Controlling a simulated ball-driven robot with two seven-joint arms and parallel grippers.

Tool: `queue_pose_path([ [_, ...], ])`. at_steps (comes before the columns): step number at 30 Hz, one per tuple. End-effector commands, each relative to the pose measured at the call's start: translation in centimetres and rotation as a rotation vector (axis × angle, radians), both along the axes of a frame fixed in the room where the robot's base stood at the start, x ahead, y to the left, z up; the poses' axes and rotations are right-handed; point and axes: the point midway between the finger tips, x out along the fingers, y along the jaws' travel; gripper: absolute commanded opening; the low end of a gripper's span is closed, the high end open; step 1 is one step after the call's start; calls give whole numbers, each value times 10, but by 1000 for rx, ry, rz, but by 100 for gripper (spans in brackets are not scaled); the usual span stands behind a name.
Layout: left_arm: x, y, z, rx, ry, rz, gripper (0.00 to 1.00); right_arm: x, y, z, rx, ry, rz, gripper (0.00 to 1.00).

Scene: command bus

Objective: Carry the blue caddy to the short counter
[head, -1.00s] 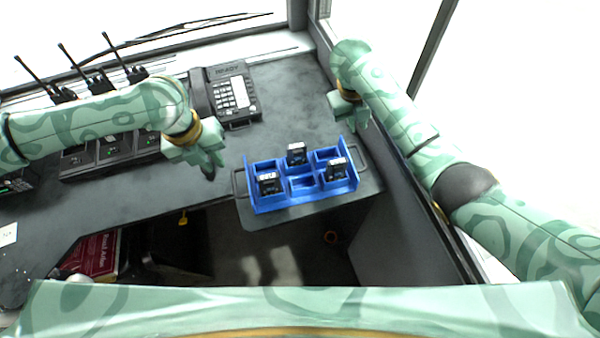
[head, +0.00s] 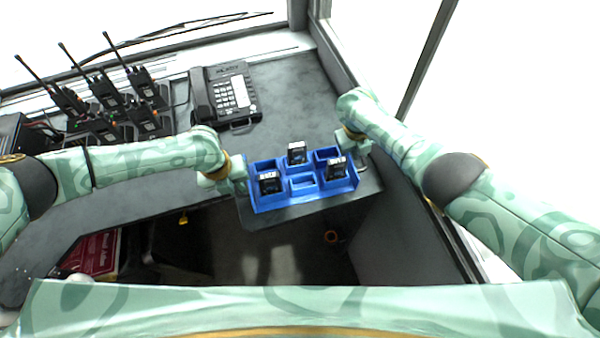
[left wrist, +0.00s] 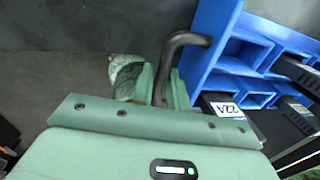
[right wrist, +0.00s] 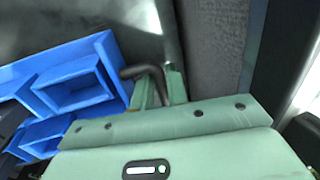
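The blue caddy (head: 303,199) stands on the dark counter end in the head view, with a dark bar handle on each short side. It holds black boxed items with white labels (head: 296,152). My left gripper (head: 238,180) is at its left handle; in the left wrist view the handle (left wrist: 180,40) runs between the close-set fingers (left wrist: 160,88). My right gripper (head: 357,146) is at the right handle; in the right wrist view that handle (right wrist: 133,70) passes between the fingers (right wrist: 159,88). Both grippers look shut on the handles. The caddy's base appears to rest on the counter.
A desk phone (head: 224,95) stands behind the caddy. Several radios in chargers (head: 105,95) stand at the back left. A wall and window frame (head: 340,75) run close along the right. A red book (head: 92,255) lies low at the left; the counter's front edge is near the caddy.

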Motion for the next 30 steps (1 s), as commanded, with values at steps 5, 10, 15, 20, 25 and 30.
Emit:
queue_pose_path([
  [5,0,0,0,0,0,0,16,0,0,0,0,-1,0,15],
  [10,0,0,0,0,0,0,0,0,0,0,0,0,0,0],
  [15,0,0,0,0,0,1,0,0,0,0,0,0,0,0],
  [20,1,0,3,-1,-1,1,0,1,0,3,1,-2,0,0],
  [25,1,0,16,-1,-6,1,0,1,1,17,1,-6,0,0],
  [30,2,0,39,-1,-14,1,0,2,0,40,1,-14,0,0],
])
